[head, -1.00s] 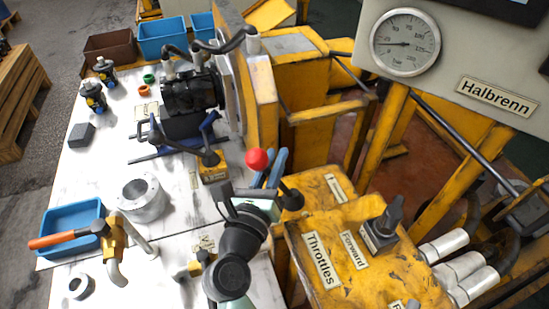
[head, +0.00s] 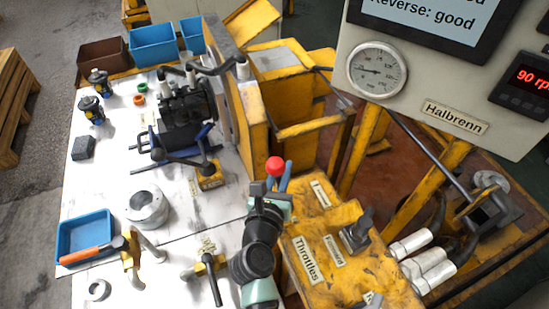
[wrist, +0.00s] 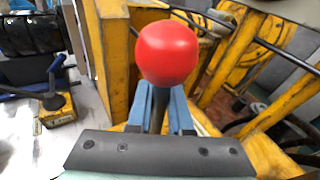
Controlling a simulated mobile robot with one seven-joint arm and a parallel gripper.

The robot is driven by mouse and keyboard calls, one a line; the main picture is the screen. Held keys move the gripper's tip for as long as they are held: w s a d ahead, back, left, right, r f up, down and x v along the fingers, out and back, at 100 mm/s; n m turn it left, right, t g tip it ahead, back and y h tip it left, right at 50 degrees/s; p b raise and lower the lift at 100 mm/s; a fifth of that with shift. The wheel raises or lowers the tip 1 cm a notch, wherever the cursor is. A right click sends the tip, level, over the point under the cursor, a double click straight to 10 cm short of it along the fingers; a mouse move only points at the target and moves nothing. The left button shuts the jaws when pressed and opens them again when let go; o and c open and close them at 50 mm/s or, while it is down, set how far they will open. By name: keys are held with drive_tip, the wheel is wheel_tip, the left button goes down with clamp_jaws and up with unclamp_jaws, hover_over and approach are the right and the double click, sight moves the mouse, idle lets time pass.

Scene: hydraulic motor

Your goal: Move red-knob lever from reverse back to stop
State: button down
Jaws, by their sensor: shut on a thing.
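The red knob (head: 275,166) tops a lever by the yellow throttle console (head: 335,220). In the wrist view the knob (wrist: 167,53) stands large in front of me, with a dark shaft (wrist: 160,108) below it. My gripper (wrist: 161,105) has its two blue fingers on either side of that shaft, just under the knob, and is shut on it. In the head view my gripper (head: 283,180) shows beside the knob, and my wrist hides the lever's base. The console carries "Throttles" and "Forward" labels; a reverse label cannot be made out.
A second, black lever (head: 357,232) stands on the console to the right. A screen (head: 430,25) reads "Reverse: good", above a dial gauge (head: 377,70) and a red rpm display (head: 527,78) showing 90. The white bench (head: 110,200) at left holds tools and a blue tray (head: 85,237).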

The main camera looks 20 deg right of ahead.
drive_tip(key=d+m+p, duration=0.1)
drive_tip(key=p, duration=0.1)
drive_tip(key=shift+d+y+p, duration=0.3)
drive_tip(key=c, duration=0.8)
unclamp_jaws()
drive_tip(key=shift+g, duration=0.3)
drive_tip(key=shift+c, duration=0.2)
drive_tip(key=shift+a, duration=0.1)
drive_tip(key=v, duration=1.3)
